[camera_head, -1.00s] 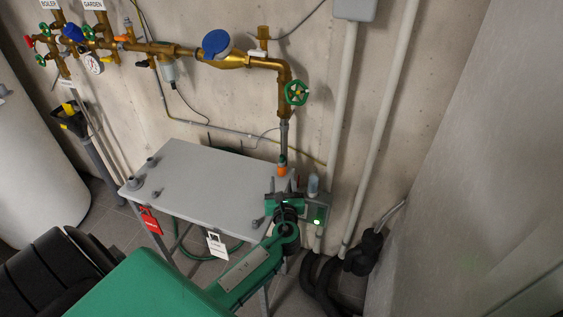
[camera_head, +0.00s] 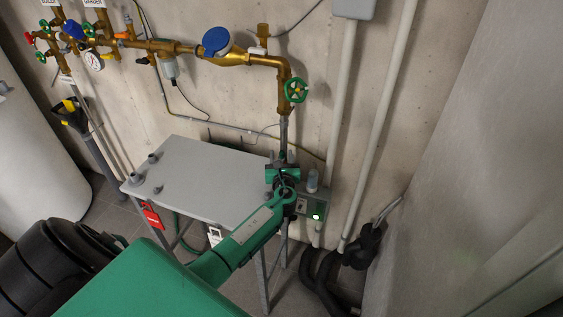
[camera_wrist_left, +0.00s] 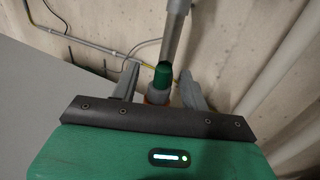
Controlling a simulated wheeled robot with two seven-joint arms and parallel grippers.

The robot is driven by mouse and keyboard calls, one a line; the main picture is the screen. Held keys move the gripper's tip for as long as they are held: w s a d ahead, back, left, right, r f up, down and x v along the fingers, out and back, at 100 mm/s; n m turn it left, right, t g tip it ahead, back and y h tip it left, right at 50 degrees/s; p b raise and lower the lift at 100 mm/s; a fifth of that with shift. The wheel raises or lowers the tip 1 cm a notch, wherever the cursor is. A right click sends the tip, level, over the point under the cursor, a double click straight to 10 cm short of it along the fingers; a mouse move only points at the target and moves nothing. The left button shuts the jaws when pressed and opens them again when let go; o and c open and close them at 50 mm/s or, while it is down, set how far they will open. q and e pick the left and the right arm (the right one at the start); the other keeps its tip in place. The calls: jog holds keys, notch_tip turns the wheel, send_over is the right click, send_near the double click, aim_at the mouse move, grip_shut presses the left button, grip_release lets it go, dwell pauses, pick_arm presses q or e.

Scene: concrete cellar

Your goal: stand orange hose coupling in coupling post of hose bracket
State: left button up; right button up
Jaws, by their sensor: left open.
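The orange hose coupling (camera_wrist_left: 157,98) shows in the left wrist view as an orange band with a pale ring and a green part above it. It is below the lower end of a grey pipe (camera_wrist_left: 175,35); I cannot tell whether they touch. My left gripper (camera_head: 281,157) is open, with one finger on each side of the coupling in the left wrist view (camera_wrist_left: 160,88). In the head view the gripper mostly hides the coupling. Several short grey posts (camera_head: 136,179) stand on the table's left end. I cannot tell which part is the hose bracket. My right gripper is not in view.
The grey table (camera_head: 205,175) has a clear middle. Brass pipework with a green handwheel (camera_head: 295,90) runs along the wall above. A box with a green light (camera_head: 316,211) is right of my gripper. Red (camera_head: 152,218) and white (camera_head: 214,236) tags hang at the front edge.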

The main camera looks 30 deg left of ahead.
pick_arm(q)
grip_shut()
